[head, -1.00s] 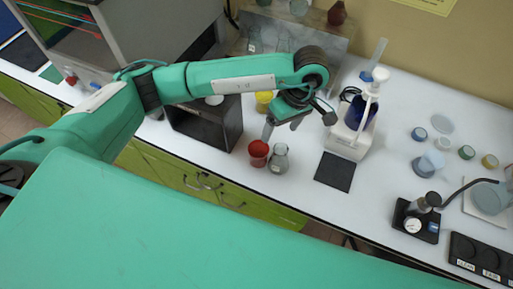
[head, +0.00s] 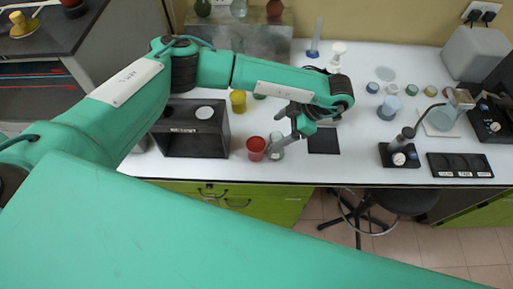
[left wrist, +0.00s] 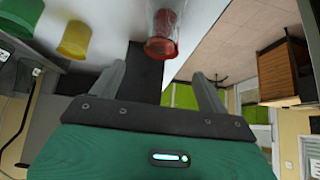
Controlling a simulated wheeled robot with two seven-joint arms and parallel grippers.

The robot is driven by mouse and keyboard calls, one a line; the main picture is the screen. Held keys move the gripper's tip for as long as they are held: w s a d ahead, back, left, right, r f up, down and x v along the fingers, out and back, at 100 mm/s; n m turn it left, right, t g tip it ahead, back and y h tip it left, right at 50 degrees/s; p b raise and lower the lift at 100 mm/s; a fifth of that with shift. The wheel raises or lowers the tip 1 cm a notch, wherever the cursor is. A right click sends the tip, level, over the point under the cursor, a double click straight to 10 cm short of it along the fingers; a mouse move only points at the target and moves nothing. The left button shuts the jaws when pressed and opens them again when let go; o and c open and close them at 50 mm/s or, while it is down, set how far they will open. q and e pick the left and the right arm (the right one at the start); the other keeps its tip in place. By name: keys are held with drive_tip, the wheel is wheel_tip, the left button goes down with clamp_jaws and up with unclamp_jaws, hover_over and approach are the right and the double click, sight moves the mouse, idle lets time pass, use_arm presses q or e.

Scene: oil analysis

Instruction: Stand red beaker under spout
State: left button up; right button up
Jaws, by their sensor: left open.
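The red beaker (head: 256,147) stands upright on the white bench, left of a clear glass flask (head: 277,142). In the left wrist view the red beaker (left wrist: 160,46) shows beyond the fingers. My left gripper (head: 279,131) is open and empty, just right of the beaker and partly over the flask. Its two fingers (left wrist: 158,70) are spread in the left wrist view. The white pump-top dispenser (head: 338,50) is mostly hidden behind my arm. A black square mat (head: 323,140) lies in front of it, empty. My right gripper is not in view.
A black open-fronted box (head: 194,143) stands left of the beaker. A yellow cup (head: 238,99) stands behind it. On the right are a black device (head: 399,157) with a curved tube and a black tray (head: 460,166). The bench's front edge is close to the beaker.

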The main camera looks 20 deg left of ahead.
sight(261, 141)
use_arm(q)
drive_tip(key=x, duration=0.3)
drive_tip(key=shift+s+a+p, duration=0.2)
drive_tip(key=shift+p, duration=0.1)
drive_tip(key=shift+a+f, duration=0.1)
drive_tip(key=shift+f, duration=0.15)
drive_tip(key=shift+s+a+f, duration=0.1)
drive_tip(key=shift+f, duration=0.05)
drive_tip(key=shift+s+a+f+p, duration=0.2)
drive_tip(key=shift+a+p, duration=0.1)
drive_tip(key=shift+p, duration=0.25)
drive_tip(key=p+x, duration=0.1)
drive_tip(key=x, duration=0.1)
drive_tip(key=shift+s+a+f, duration=0.1)
drive_tip(key=shift+a+f, duration=0.15)
drive_tip(key=shift+f, duration=0.05)
drive_tip(key=shift+a+f, duration=0.35)
drive_tip(key=shift+f, duration=0.15)
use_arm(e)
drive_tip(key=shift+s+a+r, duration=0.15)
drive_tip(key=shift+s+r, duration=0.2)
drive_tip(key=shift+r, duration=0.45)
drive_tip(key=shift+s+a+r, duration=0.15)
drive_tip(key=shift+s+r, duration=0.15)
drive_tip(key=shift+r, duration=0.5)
